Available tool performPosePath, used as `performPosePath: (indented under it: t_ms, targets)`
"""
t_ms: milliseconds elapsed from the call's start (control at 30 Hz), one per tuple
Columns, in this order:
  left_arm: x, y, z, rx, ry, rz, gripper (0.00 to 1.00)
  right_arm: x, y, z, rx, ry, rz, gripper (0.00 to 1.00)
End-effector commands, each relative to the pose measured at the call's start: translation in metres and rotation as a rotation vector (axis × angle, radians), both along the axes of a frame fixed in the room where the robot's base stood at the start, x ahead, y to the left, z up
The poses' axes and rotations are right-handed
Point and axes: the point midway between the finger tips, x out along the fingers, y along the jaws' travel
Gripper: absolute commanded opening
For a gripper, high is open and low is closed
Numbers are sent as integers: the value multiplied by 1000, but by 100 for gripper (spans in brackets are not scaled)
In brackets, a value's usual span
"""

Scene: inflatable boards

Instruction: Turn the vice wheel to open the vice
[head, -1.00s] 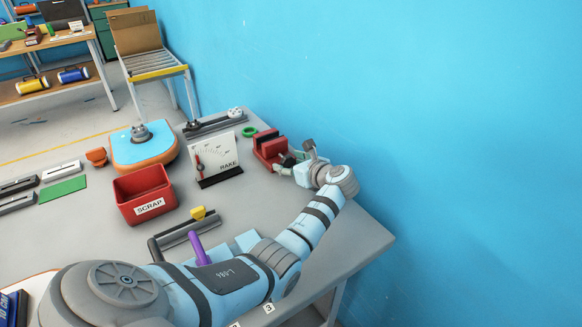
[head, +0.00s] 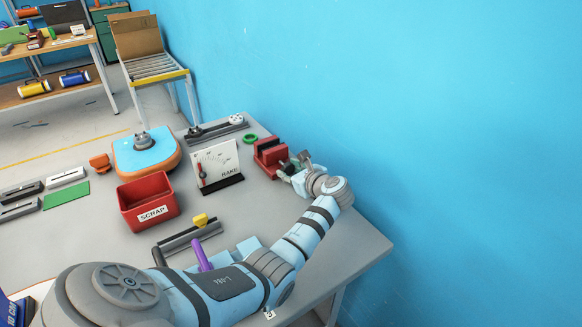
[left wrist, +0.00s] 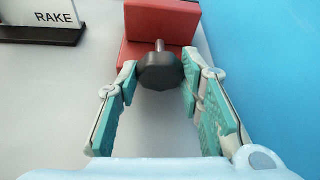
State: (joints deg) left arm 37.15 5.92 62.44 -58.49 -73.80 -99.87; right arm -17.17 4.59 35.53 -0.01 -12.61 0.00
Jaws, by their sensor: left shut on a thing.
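The red vice (head: 268,153) stands near the table's right edge, close to the blue wall. In the left wrist view its red body (left wrist: 160,22) is at the top, with a metal shaft leading to the dark round vice wheel (left wrist: 160,72). My left gripper (head: 291,165) is at the near side of the vice. In the left wrist view its teal-padded fingers (left wrist: 159,85) stand on either side of the wheel, shut on it. The wheel is mostly hidden by the gripper in the head view. My right gripper is not in view.
A white RAKE panel (head: 215,163) stands left of the vice, with a green ring (head: 250,138) behind. A red SCRAP bin (head: 148,202) and a rail with a yellow block (head: 201,220) are farther left. The blue wall (head: 420,130) is close on the right.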

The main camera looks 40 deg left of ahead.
Motion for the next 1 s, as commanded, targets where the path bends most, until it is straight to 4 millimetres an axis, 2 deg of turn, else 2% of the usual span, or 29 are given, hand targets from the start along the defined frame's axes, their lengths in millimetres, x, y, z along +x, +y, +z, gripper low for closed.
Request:
performPosePath:
  t_ms: [33, 100, 333, 700, 1000]
  targets:
    - [-1, -1, 3, -10, -22, 0, 6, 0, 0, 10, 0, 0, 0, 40]
    - [-2, -1, 3, -24, -69, 0, 6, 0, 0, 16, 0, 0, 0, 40]
    - [-3, 0, 1, -73, -237, 1, 6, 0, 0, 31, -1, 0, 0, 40]
    - [-3, 0, -2, -127, -429, 2, 6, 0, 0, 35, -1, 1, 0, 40]
    - [-3, 0, -2, -139, -470, 2, 6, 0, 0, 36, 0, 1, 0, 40]
